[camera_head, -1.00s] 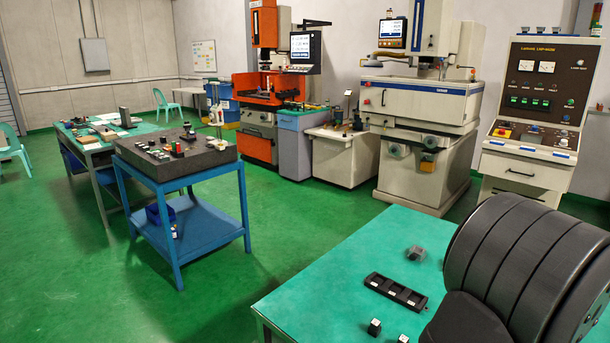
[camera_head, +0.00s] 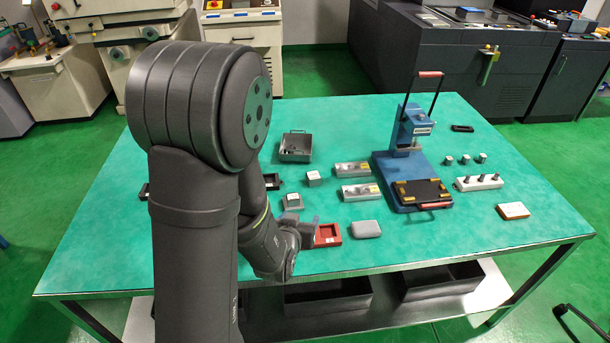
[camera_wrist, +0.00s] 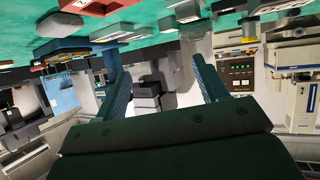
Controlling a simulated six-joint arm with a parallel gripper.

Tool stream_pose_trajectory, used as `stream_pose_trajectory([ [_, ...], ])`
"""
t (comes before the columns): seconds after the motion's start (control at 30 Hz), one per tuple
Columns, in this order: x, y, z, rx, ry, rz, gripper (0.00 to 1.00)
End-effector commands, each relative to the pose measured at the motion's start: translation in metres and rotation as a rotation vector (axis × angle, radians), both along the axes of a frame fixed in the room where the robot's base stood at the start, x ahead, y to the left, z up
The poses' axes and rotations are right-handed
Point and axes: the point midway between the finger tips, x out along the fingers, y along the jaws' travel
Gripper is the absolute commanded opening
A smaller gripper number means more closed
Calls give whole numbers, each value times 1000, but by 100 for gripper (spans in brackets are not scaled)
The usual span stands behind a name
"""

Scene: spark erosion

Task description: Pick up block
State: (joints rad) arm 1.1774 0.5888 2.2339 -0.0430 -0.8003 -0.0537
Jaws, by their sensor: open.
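Two small grey metal blocks stand on the green table in the head view: one block (camera_head: 313,179) near the middle and another block (camera_head: 292,202) closer to my arm. My gripper (camera_head: 302,226) is low near the table's front side, just in front of the nearer block and beside the red tray (camera_head: 327,236). In the wrist view my gripper (camera_wrist: 158,78) is open, with its two fingers apart and nothing between them. That view is upside down, with the table along the top. My arm hides the table's left part.
A grey open box (camera_head: 295,147) stands behind the blocks. Two light metal pieces (camera_head: 352,168) (camera_head: 360,191) and a rounded grey piece (camera_head: 367,229) lie right of them. A blue lever press (camera_head: 411,150) stands further right. The table's right front is mostly clear.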

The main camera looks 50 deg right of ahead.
Motion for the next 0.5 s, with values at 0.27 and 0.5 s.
stream_pose_trajectory([
  [0.27,18,-98,-14,165,206,7,66],
  [0.5,39,-158,-2,338,327,95,66],
])
